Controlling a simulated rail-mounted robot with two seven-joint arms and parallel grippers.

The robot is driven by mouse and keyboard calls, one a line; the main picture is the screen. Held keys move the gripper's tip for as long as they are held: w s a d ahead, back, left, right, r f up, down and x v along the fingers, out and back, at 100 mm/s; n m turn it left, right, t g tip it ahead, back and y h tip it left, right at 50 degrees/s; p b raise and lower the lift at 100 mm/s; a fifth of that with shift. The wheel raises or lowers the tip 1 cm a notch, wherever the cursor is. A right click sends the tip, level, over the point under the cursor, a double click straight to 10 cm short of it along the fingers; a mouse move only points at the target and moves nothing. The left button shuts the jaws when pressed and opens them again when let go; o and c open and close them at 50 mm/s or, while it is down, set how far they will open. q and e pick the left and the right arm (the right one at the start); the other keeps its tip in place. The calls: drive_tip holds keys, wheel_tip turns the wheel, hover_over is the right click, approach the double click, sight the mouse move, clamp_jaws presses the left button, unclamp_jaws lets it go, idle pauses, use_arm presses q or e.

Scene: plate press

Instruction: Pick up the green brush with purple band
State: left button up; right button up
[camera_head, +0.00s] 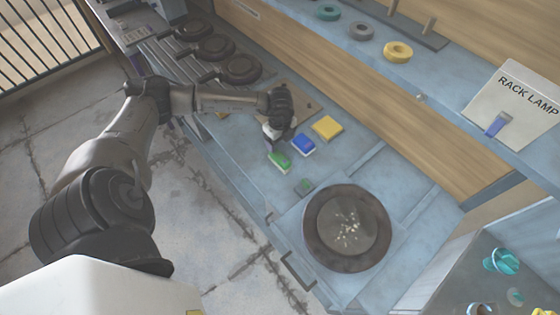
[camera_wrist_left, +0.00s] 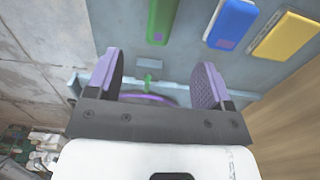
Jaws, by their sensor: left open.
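A green brush (camera_head: 279,160) lies on the blue bench top, nearest the bench's floor-side edge. It also shows at the top of the left wrist view (camera_wrist_left: 160,20), beyond my fingers. My right gripper is not in view.
A blue brush (camera_head: 303,145) and a yellow block (camera_head: 327,127) lie beside the green brush. A round dark plate (camera_head: 348,228) is at lower right. Several dark round pans (camera_head: 238,69) stand behind my left arm. A wooden wall (camera_head: 370,105) borders the bench.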

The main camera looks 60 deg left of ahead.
sight(280, 156)
use_arm(q)
wheel_tip(280, 156, down, 7)
drive_tip(key=shift+f, duration=0.1)
drive_tip(key=shift+w+a+f, duration=0.1)
drive_tip(key=shift+f, duration=2.5)
drive_tip(key=shift+c, duration=0.3)
drive_tip(key=c, duration=1)
drive_tip(key=shift+r, duration=0.15)
drive_tip(key=shift+r, duration=0.6)
wheel_tip(280, 156, up, 3)
drive_tip(key=s+d+r, duration=0.2)
drive_tip(key=s, duration=0.1)
drive_tip(key=s+d+r, duration=0.2)
drive_tip(key=s, duration=0.1)
drive_tip(key=s+d+r, duration=0.2)
drive_tip(key=s, duration=0.2)
drive_tip(key=shift+d+r, duration=0.1)
drive_tip(key=shift+r, duration=0.2)
